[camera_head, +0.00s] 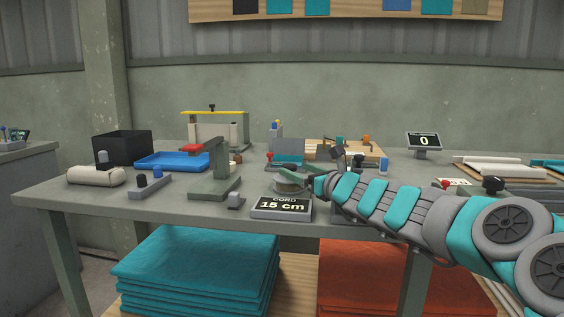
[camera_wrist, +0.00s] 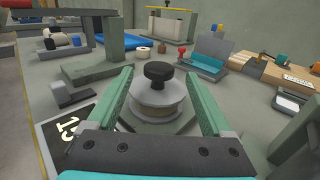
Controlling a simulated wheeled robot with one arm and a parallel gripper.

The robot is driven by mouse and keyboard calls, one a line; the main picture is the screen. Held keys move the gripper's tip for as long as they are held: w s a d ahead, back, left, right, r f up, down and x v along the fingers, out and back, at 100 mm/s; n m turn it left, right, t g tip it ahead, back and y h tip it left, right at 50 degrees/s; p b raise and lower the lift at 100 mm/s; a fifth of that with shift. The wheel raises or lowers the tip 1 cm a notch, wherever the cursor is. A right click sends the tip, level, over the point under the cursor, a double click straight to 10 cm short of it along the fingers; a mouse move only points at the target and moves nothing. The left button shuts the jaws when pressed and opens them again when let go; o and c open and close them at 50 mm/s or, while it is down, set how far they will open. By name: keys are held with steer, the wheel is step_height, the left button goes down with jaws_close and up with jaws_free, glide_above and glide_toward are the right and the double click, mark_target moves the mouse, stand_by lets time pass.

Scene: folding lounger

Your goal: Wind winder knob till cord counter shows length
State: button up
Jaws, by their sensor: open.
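The winder knob (camera_wrist: 158,72) is black and stands on top of a round pale spool (camera_wrist: 158,106) on a grey base. My gripper (camera_wrist: 161,80) is open, with one green finger on each side of the knob and spool. I see a gap on both sides, so the fingers appear apart from the knob. In the head view my gripper (camera_head: 296,174) is over the spool (camera_head: 290,187) at the bench's front, and hides the knob. The cord counter (camera_head: 282,207) in front of it reads 15 cm; its sign is partly cut by my gripper in the wrist view.
A green-grey press stand (camera_head: 215,178) stands left of the winder. A blue tray (camera_head: 172,161), a black bin (camera_head: 122,147) and a cream roll (camera_head: 95,176) lie further left. A second display (camera_head: 423,140) reads 0 at the back right. A teal-and-grey device (camera_head: 288,153) stands behind the spool.

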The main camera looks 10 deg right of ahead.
mark_target(283, 165)
steer(key=shift+p+x, duration=0.3)
steer(key=shift+x, duration=3.5)
steer(key=shift+f, duration=0.1)
jaws_close()
steer(key=m+h+b, duration=0.1)
steer(key=h+b, duration=0.1)
steer(key=b, duration=0.3)
steer(key=shift+f+m+t+b, duration=0.1)
steer(key=shift+m+t+b, duration=0.2)
steer(key=shift+t, duration=0.1)
steer(key=shift+d+m+h+b, duration=0.1)
steer(key=shift+m+h+b, duration=0.2)
steer(key=shift+h+b, duration=0.45)
steer(key=shift+w+d+m+t+h+b, duration=0.1)
steer(key=shift+d+m+t+h+b, duration=0.4)
steer(key=shift+b, duration=0.9)
steer(key=h+b, duration=0.1)
steer(key=b, duration=0.1)
steer(key=shift+a+m+h+b, duration=0.15)
steer(key=shift+m+h+b, duration=0.15)
steer(key=shift+m, duration=0.1)
